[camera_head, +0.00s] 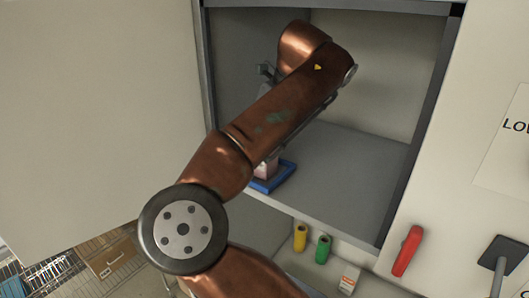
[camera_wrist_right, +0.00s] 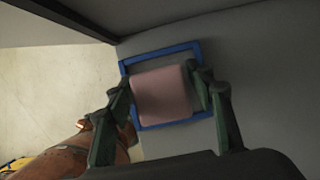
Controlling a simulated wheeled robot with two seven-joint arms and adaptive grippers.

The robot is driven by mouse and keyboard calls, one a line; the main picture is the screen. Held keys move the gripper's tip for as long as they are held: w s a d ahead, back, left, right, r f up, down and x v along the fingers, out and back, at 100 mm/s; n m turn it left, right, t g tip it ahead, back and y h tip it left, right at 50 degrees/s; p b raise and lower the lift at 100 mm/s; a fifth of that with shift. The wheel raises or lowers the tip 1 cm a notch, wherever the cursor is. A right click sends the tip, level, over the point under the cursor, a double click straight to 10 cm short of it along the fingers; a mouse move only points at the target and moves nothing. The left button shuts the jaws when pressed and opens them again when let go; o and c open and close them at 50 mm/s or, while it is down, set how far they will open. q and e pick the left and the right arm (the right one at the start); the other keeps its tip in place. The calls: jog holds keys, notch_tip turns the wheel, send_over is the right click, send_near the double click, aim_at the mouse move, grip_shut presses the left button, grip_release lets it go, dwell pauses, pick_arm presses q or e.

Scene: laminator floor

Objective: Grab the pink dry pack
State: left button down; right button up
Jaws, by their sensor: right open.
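The pink dry pack (camera_wrist_right: 163,95) stands inside a blue square frame (camera_wrist_right: 160,54) on the grey shelf. In the right wrist view my right gripper (camera_wrist_right: 165,98) is open, with one green finger on each side of the pack. I cannot tell whether the fingers touch it. In the head view the pack (camera_head: 265,168) and the blue frame (camera_head: 283,176) show only partly behind my copper-coloured arm. My right gripper (camera_head: 266,70) is mostly hidden there behind the arm. My left gripper is not in view.
The cabinet compartment (camera_head: 350,170) has side walls close around my arm; its shelf is clear right of the pack. Below are a yellow roll (camera_head: 300,237), a green roll (camera_head: 322,249) and a small white box (camera_head: 348,279). A red handle (camera_head: 407,251) sticks out at right.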

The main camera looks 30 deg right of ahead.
jog(key=x, duration=0.5)
jog(key=shift+p, duration=0.35)
jog(key=shift+d, duration=0.1)
jog(key=shift+s, duration=0.1)
jog(key=c, duration=1.1)
jog(key=shift+r, duration=0.1)
